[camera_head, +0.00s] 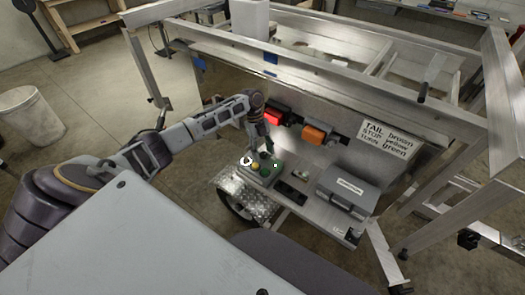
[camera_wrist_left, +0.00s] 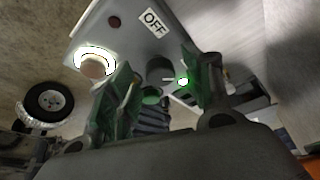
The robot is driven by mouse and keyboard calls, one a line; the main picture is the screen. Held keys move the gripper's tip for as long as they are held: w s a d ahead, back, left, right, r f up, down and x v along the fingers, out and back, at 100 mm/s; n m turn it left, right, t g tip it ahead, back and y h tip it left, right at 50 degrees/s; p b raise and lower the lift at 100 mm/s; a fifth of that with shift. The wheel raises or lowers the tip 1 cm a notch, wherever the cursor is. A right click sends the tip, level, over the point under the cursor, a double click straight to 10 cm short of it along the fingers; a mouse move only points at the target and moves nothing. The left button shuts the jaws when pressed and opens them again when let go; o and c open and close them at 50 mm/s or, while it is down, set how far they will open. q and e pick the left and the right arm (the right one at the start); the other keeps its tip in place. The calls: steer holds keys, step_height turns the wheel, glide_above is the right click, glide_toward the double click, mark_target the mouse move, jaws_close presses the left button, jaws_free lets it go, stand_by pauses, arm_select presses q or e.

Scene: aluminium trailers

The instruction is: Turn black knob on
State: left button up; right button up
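A control box (camera_head: 262,176) with coloured buttons sits on the trailer's metal shelf in the head view. In the left wrist view, the grey box face (camera_wrist_left: 120,42) has an OFF label, a dark red round spot and a white-ringed button. The black knob (camera_wrist_left: 160,69) shows between and beyond the green-padded fingers of my left gripper (camera_wrist_left: 162,92). The fingers are apart, with nothing held between them. In the head view my left gripper (camera_head: 264,150) points down at the box and hides part of it. Contact with the knob cannot be told. My right gripper is out of view.
A red light (camera_head: 272,117), an orange light (camera_head: 313,135) and a sign (camera_head: 387,138) are on the panel behind the box. A grey case (camera_head: 346,187) stands to its right. Aluminium rails (camera_head: 300,79) frame the space above and behind.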

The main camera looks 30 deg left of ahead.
arm_select(q)
steer(key=shift+w+a+r, duration=0.15)
steer(key=shift+r, duration=0.4)
steer(key=v, duration=1.1)
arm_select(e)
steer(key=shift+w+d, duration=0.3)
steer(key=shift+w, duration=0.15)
arm_select(q)
steer(key=shift+f, duration=0.15)
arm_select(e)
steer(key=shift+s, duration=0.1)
